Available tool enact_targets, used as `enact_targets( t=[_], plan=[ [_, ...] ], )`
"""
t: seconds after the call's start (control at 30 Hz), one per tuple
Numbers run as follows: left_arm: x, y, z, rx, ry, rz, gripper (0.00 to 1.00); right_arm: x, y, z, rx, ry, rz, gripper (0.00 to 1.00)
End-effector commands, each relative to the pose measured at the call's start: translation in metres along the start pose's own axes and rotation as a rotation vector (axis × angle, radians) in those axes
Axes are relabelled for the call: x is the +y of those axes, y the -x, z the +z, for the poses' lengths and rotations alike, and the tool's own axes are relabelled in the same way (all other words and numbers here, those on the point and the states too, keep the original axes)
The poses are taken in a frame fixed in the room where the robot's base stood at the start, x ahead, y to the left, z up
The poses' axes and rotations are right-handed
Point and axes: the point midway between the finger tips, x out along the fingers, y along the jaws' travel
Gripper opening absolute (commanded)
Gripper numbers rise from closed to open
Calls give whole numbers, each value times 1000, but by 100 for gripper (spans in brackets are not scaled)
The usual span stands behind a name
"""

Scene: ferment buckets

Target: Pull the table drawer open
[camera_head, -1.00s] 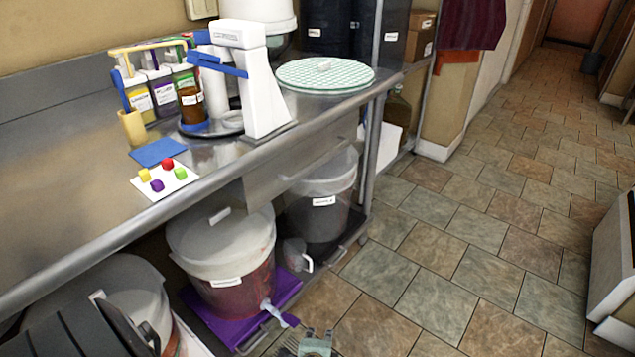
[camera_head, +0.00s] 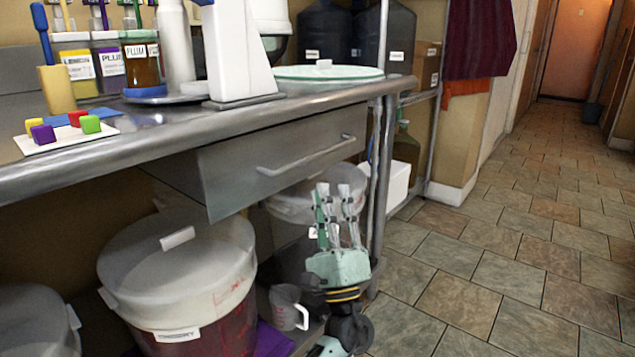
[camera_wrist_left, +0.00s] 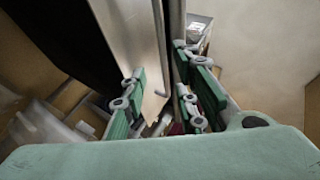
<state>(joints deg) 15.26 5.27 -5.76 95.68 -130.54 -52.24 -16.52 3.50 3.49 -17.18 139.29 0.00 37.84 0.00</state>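The table drawer (camera_head: 270,165) is a grey steel box under the steel table (camera_head: 200,138), its front close beneath the table edge; it looks shut. Its bar handle (camera_head: 305,157) runs across the front. My left gripper (camera_head: 337,190) is in front of the right part of the drawer, below the handle's right end, fingers pointing up. Its fingers are spread and hold nothing. In the left wrist view, the green-padded fingers (camera_wrist_left: 160,95) are apart, with a steel panel (camera_wrist_left: 135,40), likely the drawer front, beyond them. Contact with the handle is not visible. My right gripper is out of view.
Lidded buckets (camera_head: 180,270) stand under the table, with a measuring jug (camera_head: 288,307) beside my left arm. A table leg (camera_head: 383,190) stands just right of the gripper. Jars, a white device (camera_head: 238,50) and coloured cubes (camera_head: 90,123) are on top.

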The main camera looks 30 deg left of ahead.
Motion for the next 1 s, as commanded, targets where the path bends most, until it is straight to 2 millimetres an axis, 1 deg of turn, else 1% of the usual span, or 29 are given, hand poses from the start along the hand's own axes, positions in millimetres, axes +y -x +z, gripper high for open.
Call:
enact_targets(
  t=[0.03, 0.1, 0.17, 0.4, 0.5, 0.6, 0.73, 0.93, 1.0],
  plan=[
    [-2, -1, 2, -11, -4, -8, 27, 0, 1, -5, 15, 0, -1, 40],
    [-4, -7, 4, -17, -6, -13, 27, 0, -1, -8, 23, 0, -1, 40],
    [-4, -15, 4, -18, -5, -13, 27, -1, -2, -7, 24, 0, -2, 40],
    [-4, -53, 4, -14, -2, -11, 27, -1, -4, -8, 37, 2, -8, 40],
    [-4, -66, 3, -12, -3, -11, 27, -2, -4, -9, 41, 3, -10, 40],
    [-4, -75, 4, -12, -4, -11, 27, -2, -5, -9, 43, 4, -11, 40],
    [-4, -79, 4, -10, -4, -11, 27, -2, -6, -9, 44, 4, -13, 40],
    [-4, -79, 3, -10, -4, -11, 27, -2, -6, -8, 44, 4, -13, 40],
    [-4, -79, 3, -9, -4, -11, 21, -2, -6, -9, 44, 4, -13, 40]
  ],
)
